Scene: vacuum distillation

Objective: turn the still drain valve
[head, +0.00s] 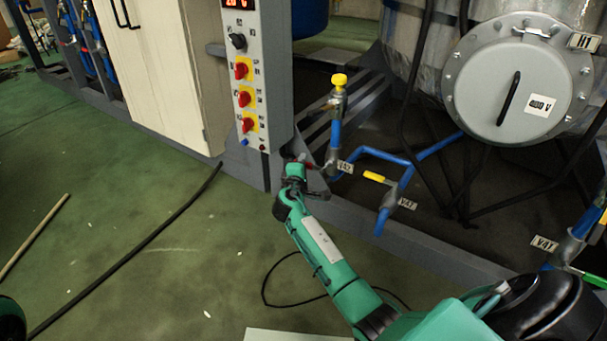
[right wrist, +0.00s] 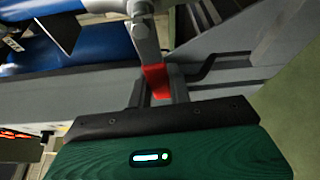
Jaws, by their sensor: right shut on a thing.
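A valve with a red handle (head: 307,164) is on blue pipework at the foot of the steel still, beside a tag that seems to read V42 (head: 345,167). My right gripper (head: 297,172) reaches it from below. In the right wrist view the red handle (right wrist: 155,78) sits between the two fingers of my right gripper (right wrist: 160,88), which is shut on it. The grey valve stem and body (right wrist: 145,35) show just beyond the handle. The fingers hide part of the handle. My left gripper is not in view.
A yellow-handled valve (head: 374,177) tagged V43 is close on the right, and a yellow-topped valve (head: 339,80) stands above. A grey control panel (head: 243,75) with red knobs is just to the left. A grey frame rail (head: 400,245) runs below.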

